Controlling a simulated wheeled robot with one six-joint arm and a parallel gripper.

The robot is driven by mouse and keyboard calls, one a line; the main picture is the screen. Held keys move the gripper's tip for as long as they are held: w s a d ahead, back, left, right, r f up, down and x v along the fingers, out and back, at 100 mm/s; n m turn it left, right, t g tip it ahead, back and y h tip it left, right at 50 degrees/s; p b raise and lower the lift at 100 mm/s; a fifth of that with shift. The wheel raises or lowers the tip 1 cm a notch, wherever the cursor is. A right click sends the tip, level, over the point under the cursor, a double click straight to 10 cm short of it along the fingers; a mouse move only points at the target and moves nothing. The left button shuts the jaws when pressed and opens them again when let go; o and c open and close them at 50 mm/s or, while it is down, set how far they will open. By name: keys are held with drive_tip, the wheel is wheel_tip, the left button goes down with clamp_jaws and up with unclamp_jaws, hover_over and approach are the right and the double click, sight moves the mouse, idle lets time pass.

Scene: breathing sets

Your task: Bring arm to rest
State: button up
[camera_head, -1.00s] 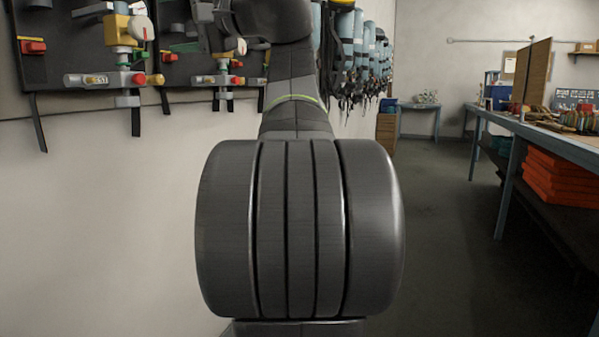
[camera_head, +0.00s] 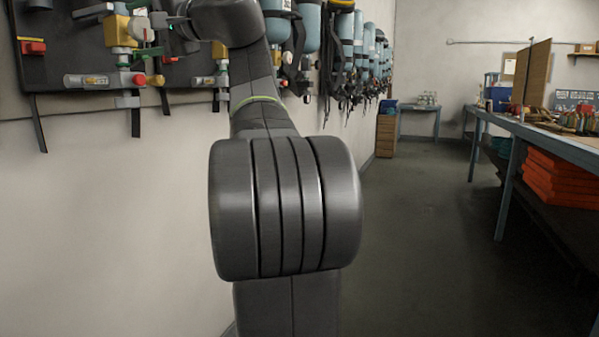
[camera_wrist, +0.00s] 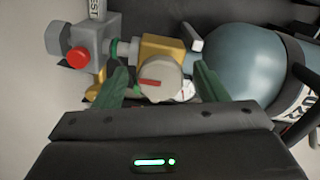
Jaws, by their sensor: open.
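My gripper (camera_wrist: 160,78) is open in the wrist view, with its two green fingers spread apart. A round pale knob with a red mark (camera_wrist: 158,84) shows between the fingers, in front of a yellow valve block (camera_wrist: 160,48). I cannot tell whether the fingers touch the knob. In the head view my arm reaches up and left to the wall-hung breathing sets. Its end is close to a yellow valve block (camera_head: 118,32), and the fingertips are hard to make out there.
A red button (camera_wrist: 78,57) on a grey fitting and a blue-grey cylinder (camera_wrist: 235,65) flank the knob. More cylinders (camera_head: 345,40) hang along the wall. A workbench (camera_head: 560,143) with orange cases (camera_head: 560,178) stands right. The floor (camera_head: 430,230) between is clear.

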drive_tip(key=shift+x, duration=1.1)
drive_tip(key=shift+s+d+r+m+p, duration=0.1)
drive_tip(key=shift+r+m+p, duration=0.05)
drive_tip(key=shift+m+p, duration=0.35)
drive_tip(key=shift+d+r+m+p, duration=0.1)
drive_tip(key=shift+m+p, duration=0.2)
drive_tip(key=shift+m, duration=0.3)
drive_tip(key=shift+m+p, duration=0.5)
drive_tip(key=shift+m, duration=0.5)
drive_tip(key=m+p, duration=0.3)
drive_tip(key=m, duration=0.2)
drive_tip(key=shift+r, duration=0.2)
drive_tip(key=m+p, duration=0.4)
drive_tip(key=m, duration=0.2)
drive_tip(key=shift+r+m, duration=0.1)
drive_tip(key=shift+m, duration=0.3)
drive_tip(key=m+p, duration=0.2)
drive_tip(key=m, duration=0.1)
drive_tip(key=shift+p, duration=0.3)
drive_tip(key=shift+w+m, duration=0.25)
drive_tip(key=shift+m, duration=0.25)
drive_tip(key=shift+d+f, duration=0.1)
drive_tip(key=shift+f, duration=0.15)
